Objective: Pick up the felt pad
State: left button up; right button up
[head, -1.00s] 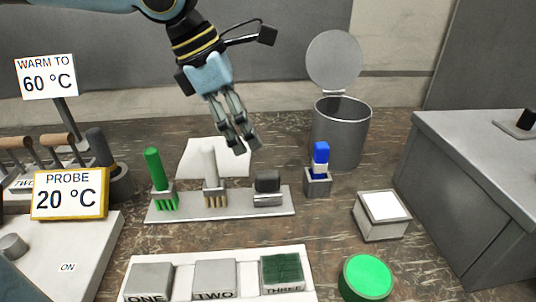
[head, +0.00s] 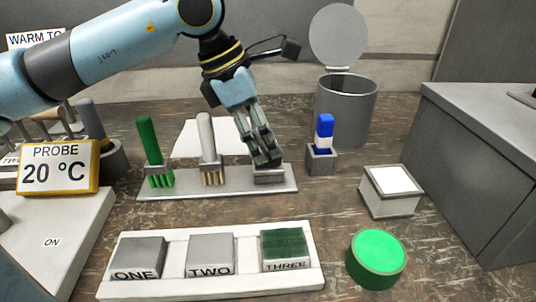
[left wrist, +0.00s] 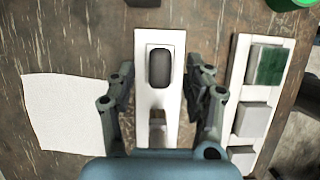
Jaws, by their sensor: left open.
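The felt pad (left wrist: 159,68) appears to be the dark, rounded block in the holder at the right end of the grey rack (head: 220,188). In the head view my left gripper (head: 267,160) is right over that holder (head: 270,177), and its fingers mostly hide the pad. In the left wrist view my left gripper (left wrist: 161,82) is open, with one finger on each side of the rack and the pad between and just beyond the tips. I see no clear contact. My right gripper is not in view.
A green brush (head: 148,145) and a grey brush (head: 207,140) stand in the same rack. A blue-topped item (head: 324,130) in a small holder and a lidded bin (head: 346,110) are to the right. A tray of numbered blocks (head: 210,280) lies in front.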

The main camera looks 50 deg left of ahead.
pick_arm(q)
jog(key=shift+x, duration=1.2)
jog(key=shift+c, duration=0.3)
grip_shut()
